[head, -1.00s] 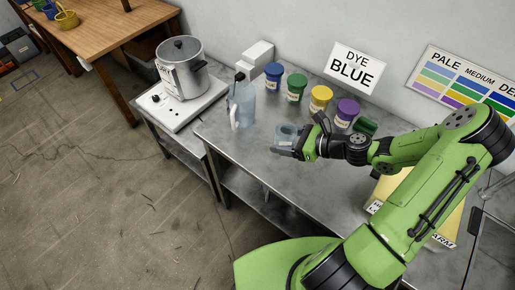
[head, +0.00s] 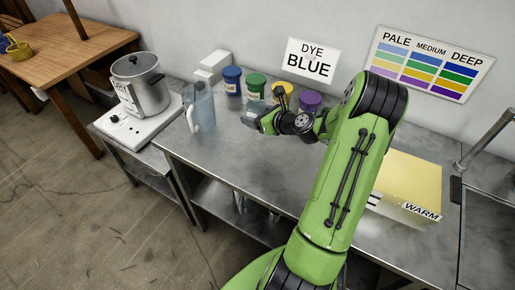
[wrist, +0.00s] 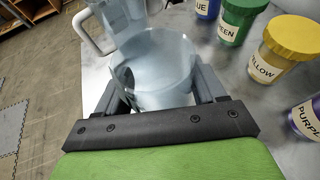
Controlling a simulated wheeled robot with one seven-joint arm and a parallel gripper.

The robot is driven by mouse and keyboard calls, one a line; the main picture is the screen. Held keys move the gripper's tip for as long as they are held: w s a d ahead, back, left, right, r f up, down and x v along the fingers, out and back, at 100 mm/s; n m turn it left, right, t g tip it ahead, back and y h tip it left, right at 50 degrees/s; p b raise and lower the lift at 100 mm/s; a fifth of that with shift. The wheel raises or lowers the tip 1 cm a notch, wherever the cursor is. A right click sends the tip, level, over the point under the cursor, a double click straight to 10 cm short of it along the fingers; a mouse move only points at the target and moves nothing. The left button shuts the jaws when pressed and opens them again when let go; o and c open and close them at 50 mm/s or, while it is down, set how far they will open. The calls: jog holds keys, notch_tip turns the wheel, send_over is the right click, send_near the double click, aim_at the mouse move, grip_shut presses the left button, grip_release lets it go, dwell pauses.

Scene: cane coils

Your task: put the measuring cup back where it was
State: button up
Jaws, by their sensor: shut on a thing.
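The measuring cup (wrist: 160,65) is a clear, empty-looking vessel, seen large in the wrist view. My gripper (wrist: 158,92) is shut on it, one dark finger on each side. In the head view, my gripper (head: 262,119) is over the steel table, in front of the green and yellow jars and right of a clear jug. The cup is small and faint there, so I cannot tell whether its base touches the table.
The clear jug (head: 200,105) stands close by on the left, its handle also showing in the wrist view. Blue (head: 232,80), green (head: 255,85), yellow (wrist: 285,50) and purple (head: 309,101) jars line the back. A yellow box (head: 408,185) lies at right. The front-left tabletop (head: 230,158) is clear.

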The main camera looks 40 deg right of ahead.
jog(key=d+f+b, duration=0.1)
jog(key=f, duration=0.2)
jog(key=d+f+m+h+b, duration=0.1)
jog(key=f+b, duration=0.1)
jog(key=f, duration=0.1)
jog(key=d+f+h+b, duration=0.1)
jog(key=f, duration=0.2)
jog(key=shift+s+d+f+m, duration=0.15)
jog(key=shift+d+f+m, duration=0.1)
jog(key=shift+d+m, duration=0.1)
jog(key=shift+r, duration=0.1)
